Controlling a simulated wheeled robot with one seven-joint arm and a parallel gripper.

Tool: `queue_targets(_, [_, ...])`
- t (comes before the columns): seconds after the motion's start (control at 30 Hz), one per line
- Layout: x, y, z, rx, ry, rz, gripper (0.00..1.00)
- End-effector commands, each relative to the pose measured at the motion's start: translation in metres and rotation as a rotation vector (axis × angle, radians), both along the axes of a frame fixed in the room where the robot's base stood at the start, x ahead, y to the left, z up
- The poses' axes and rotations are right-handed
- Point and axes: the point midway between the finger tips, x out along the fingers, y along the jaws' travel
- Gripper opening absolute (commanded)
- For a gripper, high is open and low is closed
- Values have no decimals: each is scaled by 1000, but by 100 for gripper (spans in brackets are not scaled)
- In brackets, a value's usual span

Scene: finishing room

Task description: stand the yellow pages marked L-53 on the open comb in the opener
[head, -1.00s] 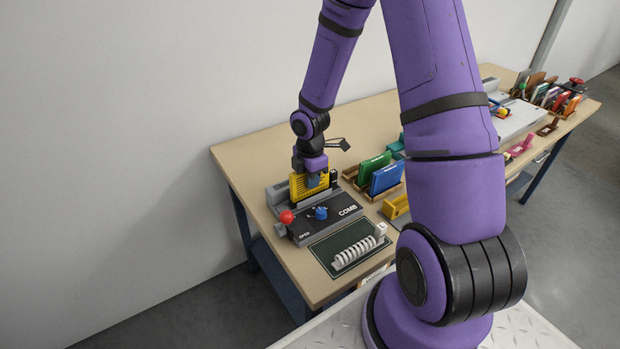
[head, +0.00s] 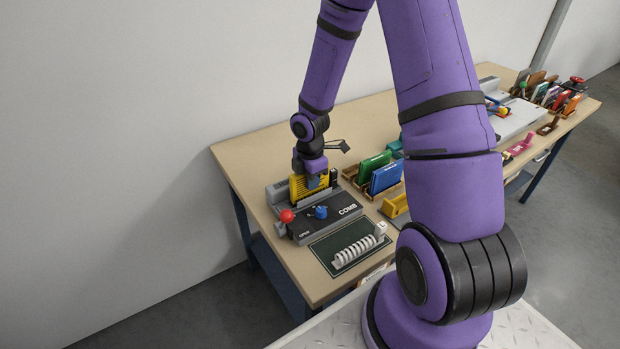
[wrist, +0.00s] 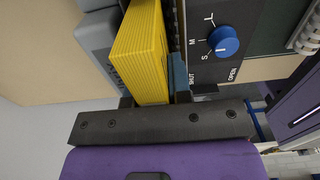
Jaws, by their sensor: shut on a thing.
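The yellow pages (head: 297,188) are upright in my gripper (head: 315,180), over the slot at the back of the grey opener (head: 335,220) labelled COMB. In the wrist view the yellow block (wrist: 140,55) sits between the fingers of my gripper (wrist: 154,101), with a dark ribbed strip (wrist: 174,22) along its right side. I cannot tell whether that strip is the open comb, or whether the pages rest on it. The L-53 mark is not readable. The opener has a red-ball lever (head: 287,216) and a blue knob (head: 321,212), also seen in the wrist view (wrist: 223,41).
A white comb (head: 356,251) lies on a dark green mat (head: 326,267) in front of the opener. Green (head: 373,166) and blue (head: 386,178) page blocks stand in a wooden rack to the right, near a yellow stand (head: 396,207). Bare tabletop lies left and behind.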

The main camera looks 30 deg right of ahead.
Motion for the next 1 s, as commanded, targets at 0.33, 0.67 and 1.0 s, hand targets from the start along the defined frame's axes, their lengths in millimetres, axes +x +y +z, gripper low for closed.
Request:
queue_targets(0.33, [0, 0, -3, 0, 0, 0, 30])
queue_targets(0.67, [0, -1, 7, 0, -1, -2, 30])
queue_targets(1.0, [0, -1, 30, 0, -1, -1, 30])
